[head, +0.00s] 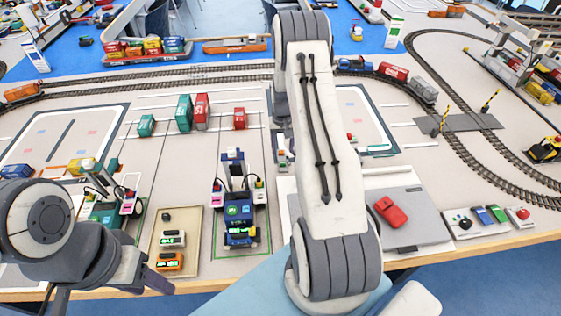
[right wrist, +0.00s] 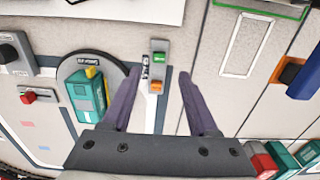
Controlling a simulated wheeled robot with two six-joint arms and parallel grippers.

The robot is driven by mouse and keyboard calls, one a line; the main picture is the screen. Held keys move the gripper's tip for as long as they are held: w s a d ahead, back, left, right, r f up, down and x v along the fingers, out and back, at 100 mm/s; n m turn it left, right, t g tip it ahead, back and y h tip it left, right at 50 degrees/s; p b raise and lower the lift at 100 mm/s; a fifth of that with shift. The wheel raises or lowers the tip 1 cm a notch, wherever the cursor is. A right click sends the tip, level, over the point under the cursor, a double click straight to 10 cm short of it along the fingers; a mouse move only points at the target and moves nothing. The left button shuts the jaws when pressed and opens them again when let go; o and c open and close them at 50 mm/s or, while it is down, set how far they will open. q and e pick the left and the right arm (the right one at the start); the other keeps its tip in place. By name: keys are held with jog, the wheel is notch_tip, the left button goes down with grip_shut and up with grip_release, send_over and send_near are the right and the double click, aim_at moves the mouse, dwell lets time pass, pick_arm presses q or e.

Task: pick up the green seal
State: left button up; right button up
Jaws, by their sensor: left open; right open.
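The green seal (right wrist: 159,58) appears as a small green block at the upper end of a narrow grey holder (right wrist: 158,70) in the right wrist view. An orange block (right wrist: 156,87) sits below it in the same holder. My right gripper (right wrist: 158,80) is open and empty, its two purple-grey fingers apart on either side of the holder's lower end. I cannot judge the height between them. My right arm hides this gripper in the head view. My left gripper (head: 110,291) is open at the lower left of the head view, near the table's front edge.
A teal block (right wrist: 86,98) stands on a round dark plate left of the holder, with a red button (right wrist: 28,97) further left. Red and teal containers (right wrist: 265,160) are at lower right. A red model car (head: 390,212) lies on a grey panel (head: 415,200).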

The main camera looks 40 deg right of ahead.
aim_at(283, 162)
jog(key=shift+d+f, duration=0.15)
jog(key=shift+f, duration=0.55)
jog(key=shift+s+f+p, duration=0.1)
jog(key=shift+f+p, duration=0.25)
jog(key=shift+p, duration=0.05)
notch_tip(283, 162, down, 4)
jog(key=shift+r+p, duration=0.25)
jog(key=shift+p, duration=0.4)
jog(key=shift+f, duration=0.4)
grip_shut()
